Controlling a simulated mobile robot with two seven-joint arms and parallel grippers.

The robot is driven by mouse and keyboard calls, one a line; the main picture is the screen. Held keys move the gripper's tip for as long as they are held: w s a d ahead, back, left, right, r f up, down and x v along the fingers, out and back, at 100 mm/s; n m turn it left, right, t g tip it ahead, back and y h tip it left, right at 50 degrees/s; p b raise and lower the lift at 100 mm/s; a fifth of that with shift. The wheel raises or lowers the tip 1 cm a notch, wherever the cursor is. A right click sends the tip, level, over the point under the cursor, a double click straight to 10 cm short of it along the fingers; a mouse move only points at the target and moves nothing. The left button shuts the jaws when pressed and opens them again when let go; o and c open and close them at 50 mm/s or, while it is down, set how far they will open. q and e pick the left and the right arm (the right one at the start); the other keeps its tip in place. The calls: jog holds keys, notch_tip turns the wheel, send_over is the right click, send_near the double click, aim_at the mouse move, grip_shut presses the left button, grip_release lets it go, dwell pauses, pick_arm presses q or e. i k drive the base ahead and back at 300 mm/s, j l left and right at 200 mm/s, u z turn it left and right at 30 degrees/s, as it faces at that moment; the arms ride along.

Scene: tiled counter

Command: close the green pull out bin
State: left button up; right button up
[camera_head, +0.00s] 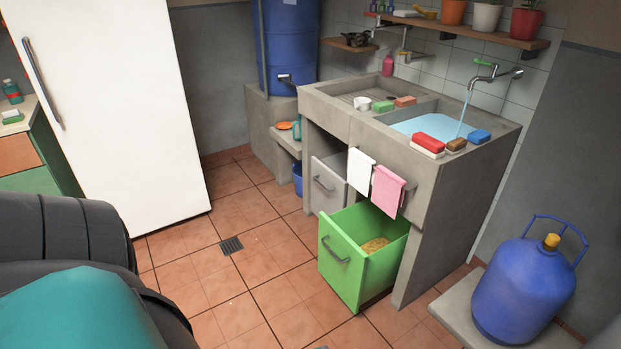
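The green pull-out bin (343,262) is under the concrete sink counter, pulled out toward the left. Its front panel has a dark grey handle (334,250), and some tan material (375,245) lies inside. A grey drawer front (327,186) with a handle sits beside it, farther back. Dark and teal parts of my own body fill the lower left. Neither of my grippers shows in the head view.
The concrete sink counter (425,189) holds a basin of water under a running tap. White and pink towels (388,189) hang above the bin. A blue gas cylinder (524,290) stands at right. A white door-like panel (110,110) stands at left. The tiled floor before the bin is clear.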

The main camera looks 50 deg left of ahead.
aim_at(370, 247)
jog(key=u, duration=1.25)
jog(key=i+l, duration=0.35)
jog(key=i, duration=0.25)
jog(key=i+l+u, duration=0.1)
jog(key=i+l, duration=0.25)
jog(key=i, duration=0.25)
jog(key=i+l, duration=0.4)
jog(key=i, duration=0.2)
jog(key=u, duration=0.05)
